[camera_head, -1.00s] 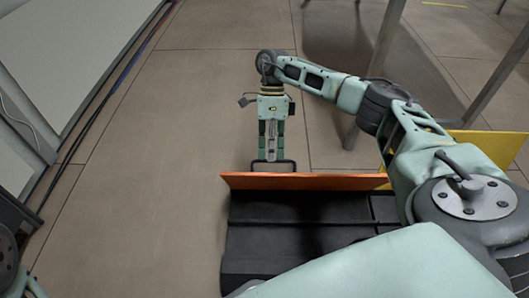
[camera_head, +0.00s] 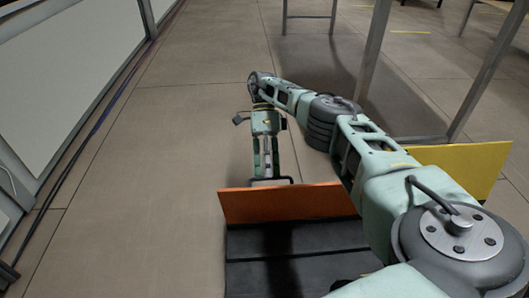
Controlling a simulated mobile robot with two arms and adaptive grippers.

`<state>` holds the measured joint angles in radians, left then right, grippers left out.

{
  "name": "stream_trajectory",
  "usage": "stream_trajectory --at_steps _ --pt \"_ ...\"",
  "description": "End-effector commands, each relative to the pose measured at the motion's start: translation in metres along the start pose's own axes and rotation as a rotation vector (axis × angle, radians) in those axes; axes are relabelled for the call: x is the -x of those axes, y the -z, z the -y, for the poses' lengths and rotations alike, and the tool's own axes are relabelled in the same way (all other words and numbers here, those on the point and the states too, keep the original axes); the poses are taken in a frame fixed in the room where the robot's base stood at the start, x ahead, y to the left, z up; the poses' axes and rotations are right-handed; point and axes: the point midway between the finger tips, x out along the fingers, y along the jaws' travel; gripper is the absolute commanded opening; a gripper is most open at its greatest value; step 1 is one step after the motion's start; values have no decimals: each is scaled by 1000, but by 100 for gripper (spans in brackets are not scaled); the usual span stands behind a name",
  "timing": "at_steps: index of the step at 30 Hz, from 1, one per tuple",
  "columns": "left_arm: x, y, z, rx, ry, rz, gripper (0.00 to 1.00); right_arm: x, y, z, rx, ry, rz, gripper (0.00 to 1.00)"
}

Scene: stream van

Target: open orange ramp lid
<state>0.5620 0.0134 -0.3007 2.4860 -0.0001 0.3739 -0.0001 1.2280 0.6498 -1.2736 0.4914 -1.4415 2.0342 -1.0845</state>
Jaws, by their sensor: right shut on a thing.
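The orange ramp lid (camera_head: 288,204) stands tilted up at the far edge of a black ramp box (camera_head: 300,246), in the lower middle of the head view. A dark handle (camera_head: 285,181) sits at the lid's top edge. My right gripper (camera_head: 265,175) points down at this handle and is shut on it. My right arm crosses in front of the lid's right end and hides it. The box's near part is cut off by the picture edge and my arm. My left gripper is not in view.
A yellow panel (camera_head: 462,168) stands up to the right, partly behind my arm. Metal table legs (camera_head: 374,52) stand beyond it. White wall panels (camera_head: 70,80) and dark cables (camera_head: 75,160) run along the left. The floor between is clear.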

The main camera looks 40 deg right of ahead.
Motion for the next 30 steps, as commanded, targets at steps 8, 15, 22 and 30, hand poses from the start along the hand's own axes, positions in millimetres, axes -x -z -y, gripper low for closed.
stream_trajectory --at_steps 8,15,22,30 --pt "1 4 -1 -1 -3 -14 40 -15 2 14 -4 13 -15 0" --pt "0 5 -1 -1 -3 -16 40 -15 1 14 -3 13 -15 0" --pt "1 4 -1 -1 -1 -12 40 -15 2 13 -5 12 -14 25" --pt "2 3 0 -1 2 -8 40 -13 3 12 -11 13 -11 27"
